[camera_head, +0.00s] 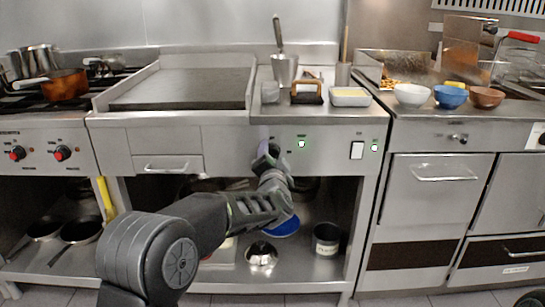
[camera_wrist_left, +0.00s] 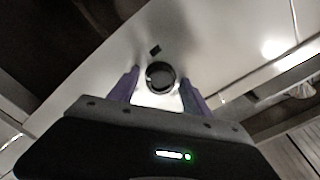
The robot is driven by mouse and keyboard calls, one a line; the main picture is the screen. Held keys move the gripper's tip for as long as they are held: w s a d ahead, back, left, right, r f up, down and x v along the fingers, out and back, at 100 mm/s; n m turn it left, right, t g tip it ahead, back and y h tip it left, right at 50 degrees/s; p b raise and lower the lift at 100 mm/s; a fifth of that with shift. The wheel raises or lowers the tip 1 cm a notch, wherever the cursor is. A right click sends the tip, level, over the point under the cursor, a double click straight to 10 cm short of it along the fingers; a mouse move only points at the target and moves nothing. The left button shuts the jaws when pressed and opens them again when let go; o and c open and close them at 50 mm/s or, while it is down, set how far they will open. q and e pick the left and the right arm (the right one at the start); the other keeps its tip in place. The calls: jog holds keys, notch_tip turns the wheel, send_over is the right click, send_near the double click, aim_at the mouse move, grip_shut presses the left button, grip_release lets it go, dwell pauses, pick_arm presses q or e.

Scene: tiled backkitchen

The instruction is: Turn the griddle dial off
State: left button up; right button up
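The griddle (camera_head: 185,88) has a flat grey plate with raised steel sides on the counter. The griddle dial (camera_wrist_left: 160,77), round and black, shows in the left wrist view on the steel front panel. In the head view the dial is hidden behind my left gripper (camera_head: 266,152), which is at the panel below the counter edge. In the wrist view the fingers of my left gripper (camera_wrist_left: 158,92) are apart, one on each side of the dial, with gaps visible between them and it.
Two red stove knobs (camera_head: 62,153) are at the left. Bowls (camera_head: 411,95) stand at the right. The open shelf below holds pans and a pot (camera_head: 326,238).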

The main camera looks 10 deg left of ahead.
pick_arm(q)
grip_shut()
dwell(0.4)
